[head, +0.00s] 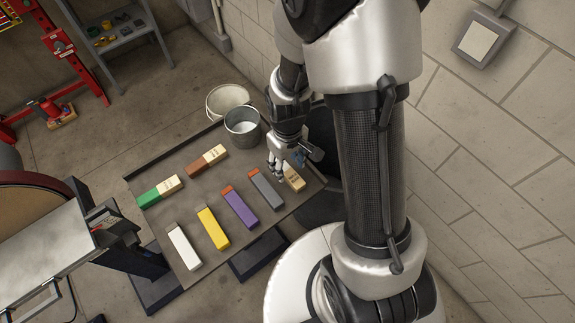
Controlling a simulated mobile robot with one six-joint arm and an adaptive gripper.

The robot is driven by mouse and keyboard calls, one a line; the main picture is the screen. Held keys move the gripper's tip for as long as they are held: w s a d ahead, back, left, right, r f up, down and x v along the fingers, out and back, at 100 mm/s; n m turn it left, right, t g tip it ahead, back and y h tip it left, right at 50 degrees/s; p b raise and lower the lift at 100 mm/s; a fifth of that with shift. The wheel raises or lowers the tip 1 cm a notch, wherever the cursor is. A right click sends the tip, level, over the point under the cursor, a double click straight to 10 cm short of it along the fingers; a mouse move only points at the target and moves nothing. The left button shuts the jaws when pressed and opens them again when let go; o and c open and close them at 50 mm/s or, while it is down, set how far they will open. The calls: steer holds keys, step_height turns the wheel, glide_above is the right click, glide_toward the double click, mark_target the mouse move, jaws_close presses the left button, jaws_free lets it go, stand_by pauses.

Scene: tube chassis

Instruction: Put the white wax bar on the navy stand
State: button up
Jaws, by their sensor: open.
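The white wax bar (184,248) lies at the near left of the low grey table, with a dull end cap at its far end. My gripper (276,174) is open and points down over the right part of the table, near the far end of the grey bar (266,189). It is well to the right of the white bar and apart from it. A cream labelled block (293,177) lies just right of my gripper, its far part hidden by the gripper. I cannot clearly pick out a navy stand; whether this block is part of it is unclear.
Yellow (213,229) and purple (239,209) bars lie between the white and grey ones. Green-and-cream (160,192) and brown-and-cream (207,161) blocks lie behind. The table (190,215) has bare gaps between bars. A machine (118,240) stands close left.

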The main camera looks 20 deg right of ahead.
step_height(320, 180, up, 9)
steer(key=p, duration=0.3)
step_height(320, 180, up, 13)
steer(key=m+t, duration=0.1)
steer(key=t, duration=0.1)
glide_above(288, 171)
steer(key=s, duration=0.4)
steer(key=s+r+m+t, duration=0.2)
steer(key=s+r, duration=0.6)
steer(key=s, duration=0.1)
steer(key=shift+s+a+r+m+t, duration=0.2)
steer(key=shift+s+a+m+t, duration=0.05)
steer(key=shift+s+m+t, duration=0.05)
steer(key=shift+c, duration=0.4)
